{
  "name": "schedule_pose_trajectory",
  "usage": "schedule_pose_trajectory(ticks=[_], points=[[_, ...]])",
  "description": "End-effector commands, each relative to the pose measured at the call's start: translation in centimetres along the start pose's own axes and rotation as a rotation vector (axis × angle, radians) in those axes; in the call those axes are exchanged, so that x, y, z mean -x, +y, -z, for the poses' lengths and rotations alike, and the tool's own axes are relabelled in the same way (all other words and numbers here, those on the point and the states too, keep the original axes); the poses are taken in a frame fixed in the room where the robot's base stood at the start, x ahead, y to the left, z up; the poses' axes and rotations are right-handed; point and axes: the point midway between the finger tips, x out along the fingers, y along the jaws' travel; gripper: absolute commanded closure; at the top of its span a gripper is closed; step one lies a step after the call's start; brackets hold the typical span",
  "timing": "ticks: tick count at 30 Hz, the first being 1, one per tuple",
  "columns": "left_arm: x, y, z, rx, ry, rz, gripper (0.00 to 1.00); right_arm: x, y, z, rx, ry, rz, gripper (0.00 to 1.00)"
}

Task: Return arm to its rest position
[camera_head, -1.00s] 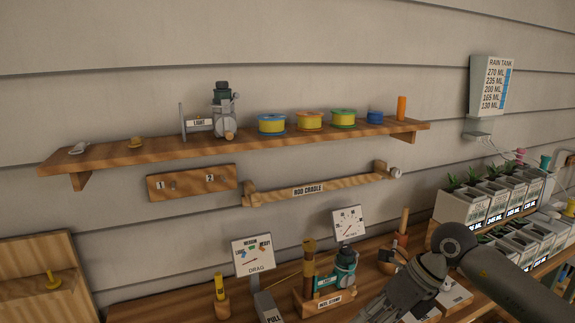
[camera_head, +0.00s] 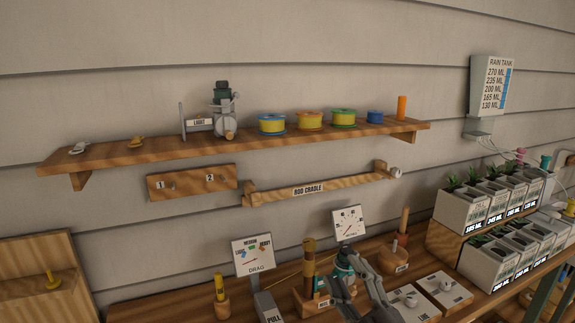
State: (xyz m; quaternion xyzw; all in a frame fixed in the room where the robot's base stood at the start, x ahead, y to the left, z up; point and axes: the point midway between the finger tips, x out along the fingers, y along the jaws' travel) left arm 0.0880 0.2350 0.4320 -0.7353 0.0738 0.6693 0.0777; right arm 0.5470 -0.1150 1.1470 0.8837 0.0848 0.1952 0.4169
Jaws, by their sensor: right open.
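My right gripper (camera_head: 347,275) is at the bottom of the head view, right of centre, with its grey fingers apart and nothing seen between them. It partly hides the teal reel (camera_head: 343,261) on the reel stand (camera_head: 308,300); I cannot tell whether it touches them. Most of my right arm is out of the picture. My left gripper is not in view.
A bench (camera_head: 160,309) runs below, with a drag gauge (camera_head: 253,257), another dial (camera_head: 349,223) and two white plates with knobs (camera_head: 445,287). Planters (camera_head: 490,205) stand right. The wall holds a shelf (camera_head: 160,149) and a rod cradle (camera_head: 330,188).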

Motion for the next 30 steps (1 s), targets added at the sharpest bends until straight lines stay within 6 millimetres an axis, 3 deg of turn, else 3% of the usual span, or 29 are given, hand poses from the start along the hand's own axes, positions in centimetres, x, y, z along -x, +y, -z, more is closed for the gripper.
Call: schedule_pose_trajectory(ticks=[3,6,10,16,24,30], points=[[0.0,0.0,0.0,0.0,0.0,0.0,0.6,3.6,-1.9,-5.5,-0.177,-0.28,0.033,0.54],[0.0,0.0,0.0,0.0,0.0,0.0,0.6,7.8,-4.3,-9.6,-0.31,-0.517,0.084,0.54],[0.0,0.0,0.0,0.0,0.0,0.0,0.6,14.8,-8.2,-13.1,-0.468,-0.817,0.179,0.54],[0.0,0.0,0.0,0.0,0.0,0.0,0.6,25.3,-12.9,-14.3,-0.643,-1.181,0.343,0.54],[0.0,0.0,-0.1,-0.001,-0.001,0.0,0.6,36.1,-16.4,-11.6,-0.788,-1.51,0.55,0.54],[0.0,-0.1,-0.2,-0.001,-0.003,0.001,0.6,36.4,-20.4,-14.9,-0.781,-1.529,0.565,0.54]])
